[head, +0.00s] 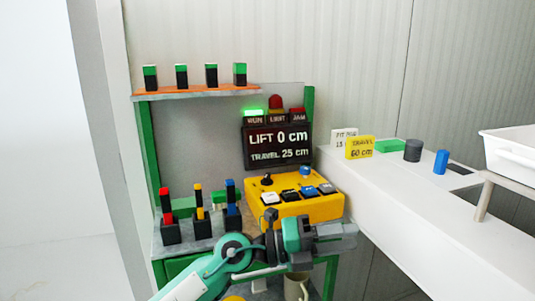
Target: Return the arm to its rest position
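My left arm (235,252), teal and grey, comes in from the bottom left and reaches right, low in front of the green-framed bench. My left gripper (345,236) points right, just below the front of the yellow control box (300,208). It appears to hold nothing, but its finger gap cannot be made out from this side. My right gripper is not in view.
The control box has a black knob (267,180), a blue knob and several switches. A display (278,147) reads LIFT 0 cm, TRAVEL 25 cm, under a lit green RUN lamp. A white counter (440,215) and a white bin (512,150) are right.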

